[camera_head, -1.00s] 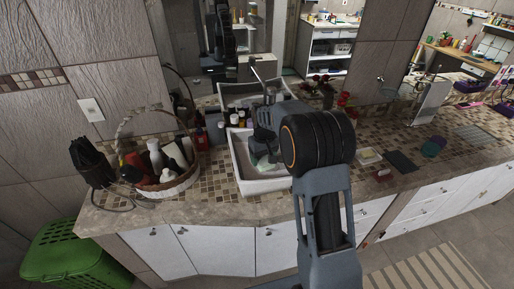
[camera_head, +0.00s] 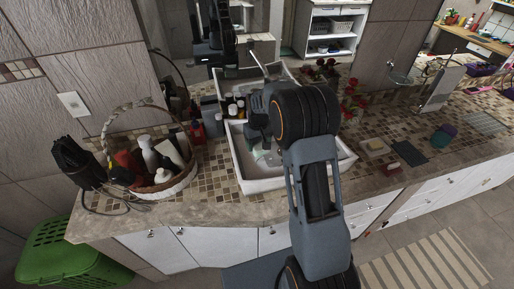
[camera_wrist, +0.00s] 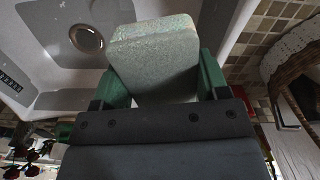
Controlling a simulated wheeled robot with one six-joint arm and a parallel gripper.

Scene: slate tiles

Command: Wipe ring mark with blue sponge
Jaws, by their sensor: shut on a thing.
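My gripper (camera_wrist: 155,90) is shut on a pale grey-green speckled block (camera_wrist: 155,50), which looks like a sponge. Its green fingers press on both sides of the block. In the head view my gripper (camera_head: 262,143) is low over the white sink (camera_head: 262,186), largely behind my own arm. In the wrist view the sink basin (camera_wrist: 65,75) and its round drain (camera_wrist: 87,38) show beyond the block. I cannot tell whether the block touches the basin. I cannot make out a ring mark; the block and my arm hide part of the sink.
A wicker basket (camera_head: 172,188) of bottles stands left of the sink, beside a dark hair-dryer-like item (camera_head: 75,160). Small bottles (camera_head: 233,107) and red flowers (camera_head: 350,103) are behind. A yellowish block (camera_head: 375,147), dark mat (camera_head: 408,152) and teal-purple item (camera_head: 443,136) lie right.

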